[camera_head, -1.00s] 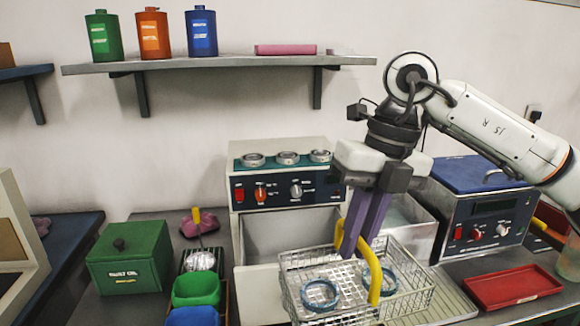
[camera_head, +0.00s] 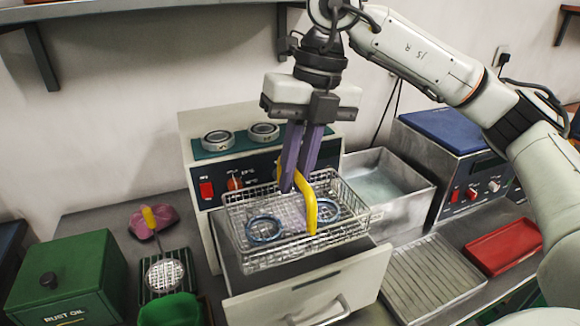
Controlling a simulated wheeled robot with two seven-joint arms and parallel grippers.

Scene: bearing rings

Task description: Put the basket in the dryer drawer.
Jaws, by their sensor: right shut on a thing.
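The wire basket (camera_head: 352,232) with a yellow handle (camera_head: 311,206) hangs above the open dryer drawer (camera_head: 310,291). Bearing rings (camera_head: 264,229) lie in the basket, one at its left and one at its right. My right gripper (camera_head: 294,186), with purple fingers, is shut on the yellow handle from above. The basket hides much of the drawer's inside, and I cannot tell whether its underside touches the drawer. The dryer (camera_head: 207,165) stands behind, with round ring seats on its top and a red switch on its front. My left gripper is not in view.
A ribbed drain tray (camera_head: 432,277) and a metal tank (camera_head: 395,205) are right of the drawer. A blue-lidded machine (camera_head: 440,130) and a red tray (camera_head: 504,246) are farther right. A green rust oil box (camera_head: 66,278) and a green bin (camera_head: 170,311) are at left.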

